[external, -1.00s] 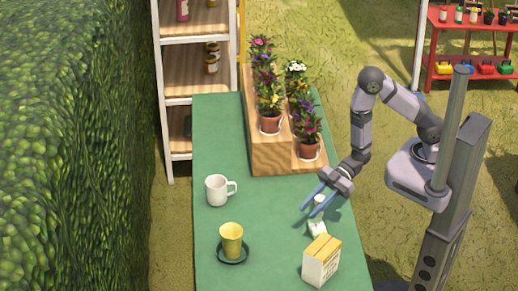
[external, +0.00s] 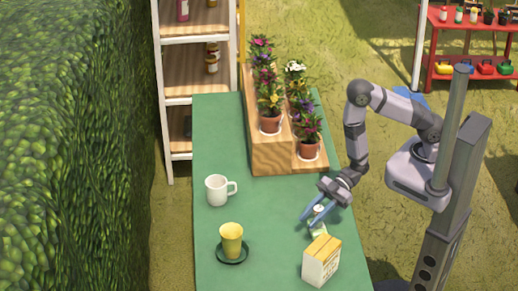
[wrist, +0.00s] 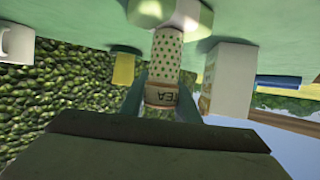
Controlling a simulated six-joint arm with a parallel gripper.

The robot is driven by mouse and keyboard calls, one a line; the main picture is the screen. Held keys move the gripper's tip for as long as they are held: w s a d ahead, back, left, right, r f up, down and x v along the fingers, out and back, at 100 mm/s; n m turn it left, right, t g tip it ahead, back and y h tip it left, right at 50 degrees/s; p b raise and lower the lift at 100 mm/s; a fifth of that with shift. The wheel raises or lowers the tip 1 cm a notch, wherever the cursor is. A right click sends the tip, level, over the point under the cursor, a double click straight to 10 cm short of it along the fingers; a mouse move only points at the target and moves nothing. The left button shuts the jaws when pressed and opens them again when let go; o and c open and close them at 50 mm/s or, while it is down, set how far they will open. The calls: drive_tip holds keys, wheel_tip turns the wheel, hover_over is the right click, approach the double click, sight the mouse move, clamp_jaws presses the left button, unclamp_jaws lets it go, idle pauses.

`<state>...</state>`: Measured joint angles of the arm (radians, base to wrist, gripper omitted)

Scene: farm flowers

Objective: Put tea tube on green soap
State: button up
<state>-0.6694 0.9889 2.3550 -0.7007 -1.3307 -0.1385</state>
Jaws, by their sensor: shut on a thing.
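The tea tube (wrist: 165,58) is white with green dots and a tan band marked TEA. My gripper (wrist: 160,103) is shut on it near the band, with a blue finger on each side. In the external view my gripper (external: 312,215) is at the table's right side, and the tube's pale top (external: 318,209) shows between the fingers. The pale green soap (external: 318,230) lies just below the tube in the picture. In the wrist view the soap (wrist: 165,14) is at the tube's far end. I cannot tell whether they touch.
A yellow-and-white box (external: 321,262) stands close by in front of the soap. A wooden planter stand (external: 268,155) is behind. The table's middle is clear.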

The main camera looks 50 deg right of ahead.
drive_tip(key=shift+f, duration=0.2)
drive_tip(key=o, duration=1)
drive_tip(key=shift+o, duration=0.2)
drive_tip(key=shift+r, duration=0.2)
drive_tip(key=shift+d+r, duration=0.15)
drive_tip(key=shift+d, duration=0.35)
drive_tip(key=p+v, duration=0.4)
drive_tip(key=v, duration=0.7)
drive_tip(key=shift+s, duration=0.15)
